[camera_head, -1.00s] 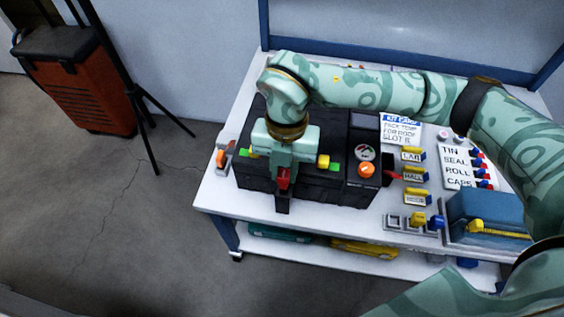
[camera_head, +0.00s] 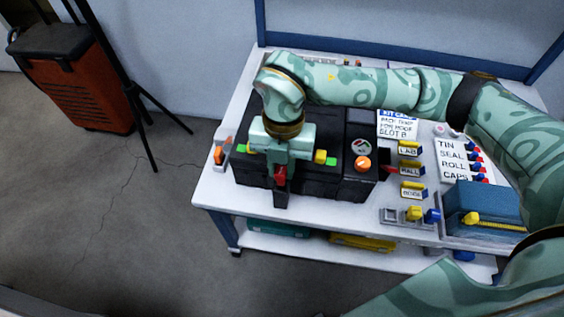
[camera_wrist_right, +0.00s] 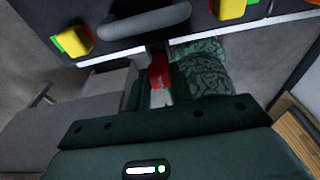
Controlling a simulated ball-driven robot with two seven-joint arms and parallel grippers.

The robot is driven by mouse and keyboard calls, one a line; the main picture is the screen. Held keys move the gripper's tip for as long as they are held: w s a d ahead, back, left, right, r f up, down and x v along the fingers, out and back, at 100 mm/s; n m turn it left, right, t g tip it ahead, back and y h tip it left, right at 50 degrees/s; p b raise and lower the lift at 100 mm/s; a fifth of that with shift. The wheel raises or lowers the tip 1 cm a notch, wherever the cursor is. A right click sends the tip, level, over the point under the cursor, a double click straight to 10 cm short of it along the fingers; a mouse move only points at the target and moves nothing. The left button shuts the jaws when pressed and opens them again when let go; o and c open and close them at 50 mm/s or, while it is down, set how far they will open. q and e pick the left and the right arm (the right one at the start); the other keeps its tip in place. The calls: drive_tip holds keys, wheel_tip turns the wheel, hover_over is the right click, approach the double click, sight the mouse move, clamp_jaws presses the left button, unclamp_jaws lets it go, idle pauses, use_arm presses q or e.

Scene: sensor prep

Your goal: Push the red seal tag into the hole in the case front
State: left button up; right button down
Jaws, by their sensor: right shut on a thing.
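The black case (camera_head: 330,187) stands on the white table, with yellow latches and a dark handle on its front. In the right wrist view the case (camera_wrist_right: 120,12) fills the top edge. My right gripper (camera_head: 280,180) points down at the case front, left of its middle. It is shut on the red seal tag (camera_head: 280,173), which also shows between the fingers in the right wrist view (camera_wrist_right: 159,72). The hole cannot be made out, and I cannot tell whether the tag touches the case. My left gripper is out of view.
An orange knob (camera_head: 362,163) and a round gauge sit on the case top. Labelled yellow-topped blocks, a text card (camera_head: 460,160) and a blue box (camera_head: 485,208) fill the table's right side. A black tripod and a red-brown bin (camera_head: 75,85) stand on the floor at left.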

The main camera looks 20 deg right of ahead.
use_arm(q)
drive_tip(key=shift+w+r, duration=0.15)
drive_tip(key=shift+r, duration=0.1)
use_arm(e)
drive_tip(key=shift+f, duration=0.3)
idle(0.5)
use_arm(q)
drive_tip(key=shift+p, duration=0.35)
use_arm(e)
drive_tip(key=shift+r+p, duration=0.1)
drive_tip(key=shift+p, duration=0.2)
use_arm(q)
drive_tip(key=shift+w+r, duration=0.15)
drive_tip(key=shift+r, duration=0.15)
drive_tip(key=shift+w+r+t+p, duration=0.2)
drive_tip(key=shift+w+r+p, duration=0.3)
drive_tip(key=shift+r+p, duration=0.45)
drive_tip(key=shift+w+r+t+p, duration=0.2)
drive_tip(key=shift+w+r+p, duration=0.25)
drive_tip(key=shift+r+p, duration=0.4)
use_arm(e)
drive_tip(key=shift+f, duration=1.55)
idle(2.7)
